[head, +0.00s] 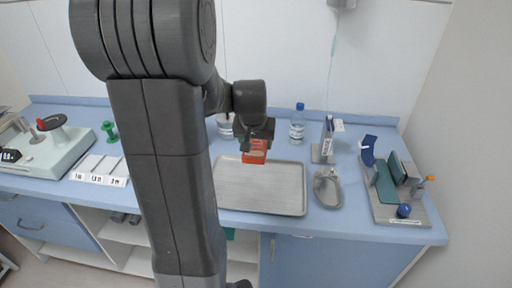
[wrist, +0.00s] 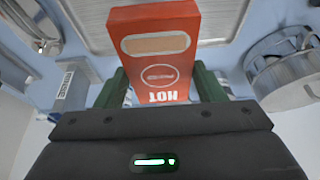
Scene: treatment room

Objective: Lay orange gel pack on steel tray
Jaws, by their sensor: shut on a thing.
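The orange gel pack (head: 255,152) is held in my gripper (head: 256,134) above the back part of the steel tray (head: 262,190). In the wrist view the pack (wrist: 156,48) fills the upper middle, with "HOT" printed on it upside down. The green fingers of my gripper (wrist: 160,88) are shut on its two sides. The tray (wrist: 88,18) shows beyond the pack at the top of the wrist view. The pack appears apart from the tray.
A kidney dish (head: 328,189) stands right of the tray, with an upright holder (head: 327,145) and a bottle (head: 297,124) behind. A steel container (wrist: 285,72) stands near my gripper. A rack (head: 397,188) is at the far right; a white labelled organiser (head: 99,169) is left.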

